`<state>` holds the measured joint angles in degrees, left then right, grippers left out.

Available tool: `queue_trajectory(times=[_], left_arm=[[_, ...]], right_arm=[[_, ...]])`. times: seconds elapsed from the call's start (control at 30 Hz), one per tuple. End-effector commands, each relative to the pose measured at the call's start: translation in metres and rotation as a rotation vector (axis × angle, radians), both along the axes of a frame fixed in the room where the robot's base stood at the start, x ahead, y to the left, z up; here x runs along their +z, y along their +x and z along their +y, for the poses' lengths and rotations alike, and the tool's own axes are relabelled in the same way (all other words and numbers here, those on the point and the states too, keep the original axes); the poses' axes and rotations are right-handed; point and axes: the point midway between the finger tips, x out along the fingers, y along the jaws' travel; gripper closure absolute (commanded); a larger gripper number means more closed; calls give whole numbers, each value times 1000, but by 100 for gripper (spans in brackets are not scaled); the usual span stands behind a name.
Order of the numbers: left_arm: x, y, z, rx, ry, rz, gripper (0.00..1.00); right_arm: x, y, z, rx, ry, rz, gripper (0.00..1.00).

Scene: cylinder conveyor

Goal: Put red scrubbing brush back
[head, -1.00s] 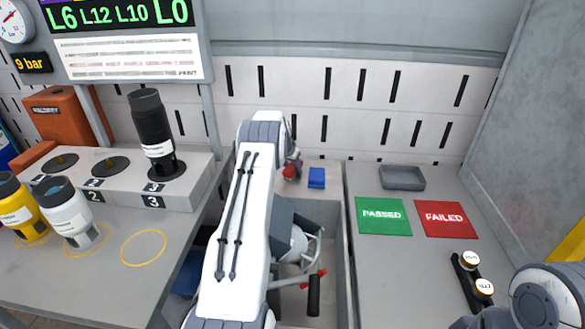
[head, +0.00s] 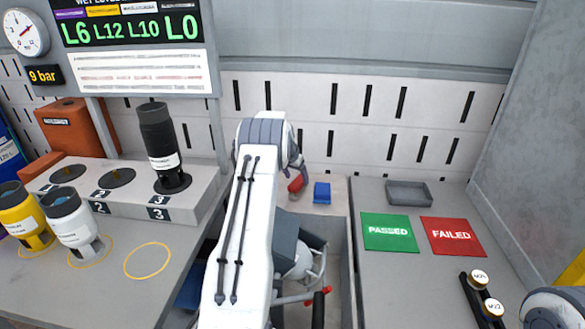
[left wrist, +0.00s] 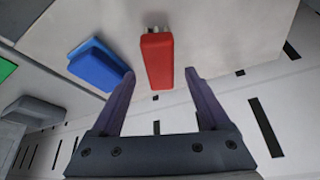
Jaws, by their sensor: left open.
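The red scrubbing brush (head: 297,184) lies on the light ledge behind the sink, just left of a blue block (head: 322,192). It also shows in the left wrist view (left wrist: 157,60), with pale bits at its far end. My left gripper (left wrist: 160,73) is open there. The brush's near end shows between the fingertips, with a gap on each side; I cannot tell how close in depth. In the head view my left arm hides most of that gripper. My right gripper is out of view; only part of that arm shows at the lower right.
The sink (head: 346,270) holds a metal fitting with red parts and a black handle, partly behind my arm. At right are a grey tray (head: 409,194), a green PASSED mat (head: 389,232) and a red FAILED mat (head: 452,237). Bottles stand on the left bench.

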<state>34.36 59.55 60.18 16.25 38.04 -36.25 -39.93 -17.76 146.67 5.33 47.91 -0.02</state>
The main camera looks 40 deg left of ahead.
Motion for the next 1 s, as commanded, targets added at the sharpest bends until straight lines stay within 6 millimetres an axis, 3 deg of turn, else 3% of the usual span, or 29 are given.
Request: queue_trajectory(times=[0.1,0.3,0.63,0.73,0.77,0.87,0.97,1.0], left_arm=[[26,-12,-1,2,2,-3,21],[56,-26,-5,1,0,-2,21],[69,-32,-6,0,-1,0,21],[73,-29,-20,-15,-5,3,21],[76,-27,-30,-25,-8,5,21],[90,-21,-90,-87,-26,25,21],[109,-29,-182,-181,-51,64,21],[117,-38,-221,-222,-61,82,21]], right_arm=[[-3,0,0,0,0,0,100],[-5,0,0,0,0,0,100],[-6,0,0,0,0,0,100],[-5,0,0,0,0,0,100],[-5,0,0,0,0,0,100],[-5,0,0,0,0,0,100],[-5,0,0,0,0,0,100],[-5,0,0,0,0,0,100]])
